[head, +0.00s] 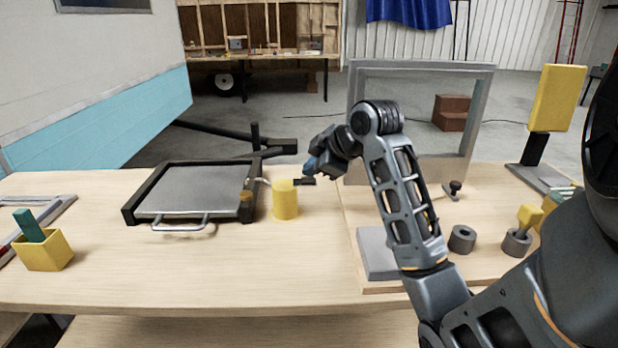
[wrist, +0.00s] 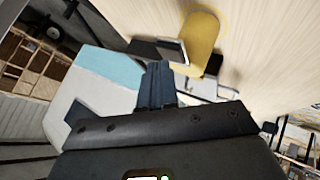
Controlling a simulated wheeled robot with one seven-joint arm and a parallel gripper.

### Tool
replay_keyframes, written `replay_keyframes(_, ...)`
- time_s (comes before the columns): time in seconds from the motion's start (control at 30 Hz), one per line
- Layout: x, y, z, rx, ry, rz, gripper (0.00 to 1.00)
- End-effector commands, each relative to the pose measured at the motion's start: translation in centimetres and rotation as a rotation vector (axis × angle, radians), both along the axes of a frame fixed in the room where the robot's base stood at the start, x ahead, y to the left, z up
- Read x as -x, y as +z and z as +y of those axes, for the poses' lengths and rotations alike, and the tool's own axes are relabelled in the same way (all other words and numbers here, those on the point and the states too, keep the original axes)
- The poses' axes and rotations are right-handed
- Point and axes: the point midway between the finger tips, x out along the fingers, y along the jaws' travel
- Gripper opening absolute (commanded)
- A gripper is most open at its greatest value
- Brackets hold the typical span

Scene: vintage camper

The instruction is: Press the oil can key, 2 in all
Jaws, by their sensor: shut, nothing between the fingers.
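The oil can (head: 285,201) is a yellow cylinder standing upright on the wooden table, right of a black-framed tray. A small dark tab, which looks like its key (head: 304,181), sticks out at its upper right. My gripper (head: 309,166) is shut and empty, its blue fingertips just above the tab. In the wrist view the oil can (wrist: 203,34) lies beyond the fingers, and the dark tab (wrist: 156,49) shows close to the fingertips (wrist: 157,68). I cannot tell whether they touch.
The tray (head: 190,190) with a silver front handle stands left of the can. A yellow box (head: 45,252) with a green block is at far left. A grey frame (head: 485,110) stands behind my arm. Grey cups (head: 462,239) are at right. The front middle of the table is clear.

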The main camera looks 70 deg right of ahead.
Motion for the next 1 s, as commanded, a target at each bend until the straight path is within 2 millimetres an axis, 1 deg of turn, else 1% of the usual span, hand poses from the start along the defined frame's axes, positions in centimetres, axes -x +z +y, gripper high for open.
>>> replay_keyframes(0.03,-0.5,-1.4,0.5,-0.023,0.009,0.008,0.00)
replay_keyframes(0.33,-0.8,-1.3,0.7,-0.022,0.016,0.010,0.00)
replay_keyframes(0.43,-0.8,-1.0,0.8,-0.022,0.017,0.009,0.00)
replay_keyframes(0.57,-0.8,0.2,0.7,-0.020,0.016,0.009,0.00)
replay_keyframes(0.9,-0.5,4.0,0.4,-0.014,0.009,0.005,0.00)
replay_keyframes(1.0,-0.5,4.6,0.4,-0.014,0.009,0.005,0.00)
